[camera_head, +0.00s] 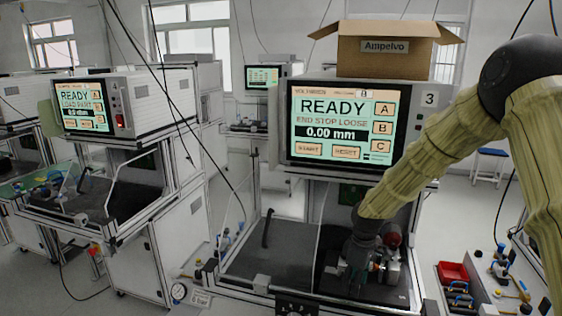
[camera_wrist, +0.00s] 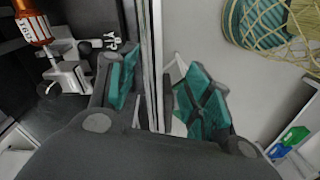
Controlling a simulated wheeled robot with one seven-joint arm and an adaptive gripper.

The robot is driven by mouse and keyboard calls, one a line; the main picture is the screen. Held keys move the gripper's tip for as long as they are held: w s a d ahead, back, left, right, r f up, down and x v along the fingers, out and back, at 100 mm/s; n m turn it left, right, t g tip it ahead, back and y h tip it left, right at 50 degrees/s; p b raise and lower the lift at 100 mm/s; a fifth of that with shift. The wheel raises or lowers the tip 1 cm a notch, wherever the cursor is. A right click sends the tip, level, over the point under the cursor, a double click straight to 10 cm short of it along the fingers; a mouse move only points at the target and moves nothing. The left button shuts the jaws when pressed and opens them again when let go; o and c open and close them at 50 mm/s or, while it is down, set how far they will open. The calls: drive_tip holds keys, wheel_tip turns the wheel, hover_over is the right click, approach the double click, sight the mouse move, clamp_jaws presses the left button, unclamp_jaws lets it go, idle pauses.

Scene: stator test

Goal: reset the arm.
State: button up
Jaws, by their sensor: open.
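My gripper (camera_head: 372,268) is low inside the right-hand test station (camera_head: 270,252), at the end of my sleeved arm reaching in from the right. In the wrist view my gripper (camera_wrist: 160,95) is open, its two teal-padded fingers apart. An upright metal frame post (camera_wrist: 153,60) shows between and beyond the fingers; contact cannot be told. Nothing is seen gripped. A copper-red part with a white label (camera_wrist: 30,22) sits by a metal fixture (camera_wrist: 70,72) left of the fingers. The head view shows a red round part (camera_head: 392,236) close beside my gripper, partly hidden.
The station's screen (camera_head: 345,120) reads READY, END STOP LOOSE, 0.00 mm. A cardboard box (camera_head: 385,60) sits on top. A second station (camera_head: 95,190) stands left. A red bin (camera_head: 452,272) and tools lie right. A yellow mesh (camera_wrist: 270,25) over teal coils is upper right in the wrist view.

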drive_tip(key=s+a+f+m+b, duration=0.1)
drive_tip(key=s+f+m, duration=0.1)
drive_tip(key=s+f, duration=0.5)
drive_tip(key=s+a+f+m, duration=0.15)
drive_tip(key=s+f, duration=0.25)
drive_tip(key=f, duration=0.6)
drive_tip(key=s+f+m+b, duration=0.1)
drive_tip(key=s+f+m, duration=0.1)
drive_tip(key=s+f, duration=0.65)
drive_tip(key=s+f+m+b, duration=0.1)
drive_tip(key=s+f+m, duration=0.3)
drive_tip(key=s, duration=0.8)
drive_tip(key=s+d+f+m+b, duration=0.1)
drive_tip(key=s+d+f+m, duration=0.1)
drive_tip(key=s, duration=1.2)
drive_tip(key=shift+s+d+f+h, duration=0.25)
drive_tip(key=shift+d+f+h, duration=0.05)
drive_tip(key=shift+d+f, duration=0.35)
